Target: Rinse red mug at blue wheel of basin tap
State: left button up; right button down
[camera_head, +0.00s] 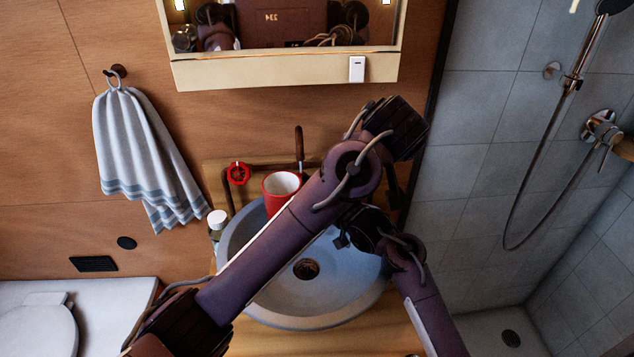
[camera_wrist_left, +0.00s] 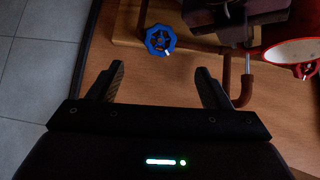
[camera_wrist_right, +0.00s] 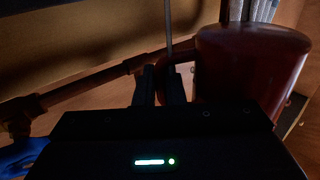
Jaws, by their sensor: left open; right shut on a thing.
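The red mug (camera_head: 281,191) is upright above the back of the grey basin (camera_head: 236,262), its white inside showing. My right gripper (camera_wrist_right: 166,85) is shut on the mug's handle. In the right wrist view, the mug's red side (camera_wrist_right: 250,65) is just right of the fingers. My left gripper (camera_wrist_left: 155,78) is open and empty, facing the blue wheel (camera_wrist_left: 160,40), which appears just beyond and between its fingertips. The tap spout (camera_head: 299,145) is behind the mug; whether water runs cannot be told. In the head view my left arm hides the blue wheel and the right fingers.
A red wheel (camera_head: 238,173) is left of the mug. A small bottle (camera_head: 217,222) stands at the basin's left. A mirror cabinet (camera_head: 285,70) hangs above. A towel (camera_head: 145,150) hangs at left. My left arm crosses over my right arm above the basin.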

pick_arm(q)
jog(key=shift+m, duration=0.7)
jog(key=x, duration=1.2)
jog(key=c, duration=0.9)
jog(key=shift+m+y, duration=0.3)
jog(key=shift+m, duration=0.3)
jog(key=shift+c, duration=0.2)
jog(key=o, duration=0.9)
jog(key=shift+o, duration=0.2)
